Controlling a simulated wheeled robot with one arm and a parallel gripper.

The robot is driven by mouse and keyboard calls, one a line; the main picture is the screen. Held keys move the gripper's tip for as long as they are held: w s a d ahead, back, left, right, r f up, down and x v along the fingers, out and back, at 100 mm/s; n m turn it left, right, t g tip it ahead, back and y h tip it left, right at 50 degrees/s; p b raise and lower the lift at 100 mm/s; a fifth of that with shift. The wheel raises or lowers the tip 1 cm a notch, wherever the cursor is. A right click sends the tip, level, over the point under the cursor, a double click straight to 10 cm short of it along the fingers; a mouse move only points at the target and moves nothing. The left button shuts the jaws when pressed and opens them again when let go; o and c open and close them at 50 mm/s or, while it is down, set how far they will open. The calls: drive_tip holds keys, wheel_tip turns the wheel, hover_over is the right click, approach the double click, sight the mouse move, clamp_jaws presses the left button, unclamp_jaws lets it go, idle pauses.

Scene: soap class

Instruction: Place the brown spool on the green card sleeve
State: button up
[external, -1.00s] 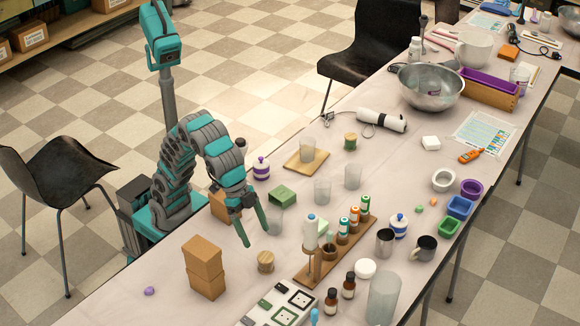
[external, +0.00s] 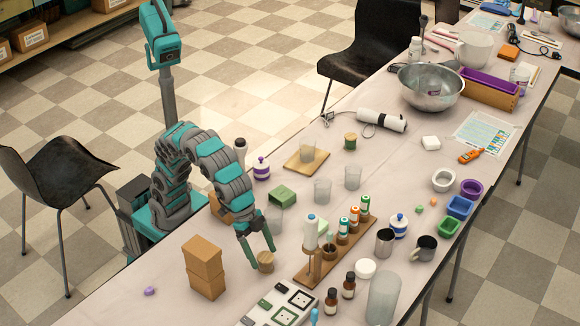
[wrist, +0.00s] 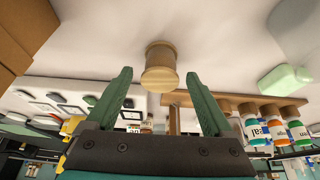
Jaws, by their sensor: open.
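The brown spool (external: 265,262) stands upright on the table, left of the wooden bottle rack. In the wrist view the spool (wrist: 160,66) sits centred between and just beyond my fingertips. My gripper (external: 263,257) is open, pointing down, with its fingers around or just above the spool. I cannot tell whether they touch it. The green card sleeve (external: 283,195) lies on the table behind my gripper, with an open end showing. It is clear of the spool and has nothing on it.
Stacked brown boxes (external: 204,267) stand left of the spool. The wooden rack with bottles (external: 335,250) is close on its right, and a white panel (external: 277,305) lies in front. A clear cup (external: 275,220) stands between spool and sleeve. A purple-lidded jar (external: 261,168) is behind the sleeve.

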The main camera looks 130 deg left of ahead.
sight(264, 256)
drive_tip(key=shift+x, duration=1.5)
clamp_jaws()
drive_tip(key=shift+r, duration=0.1)
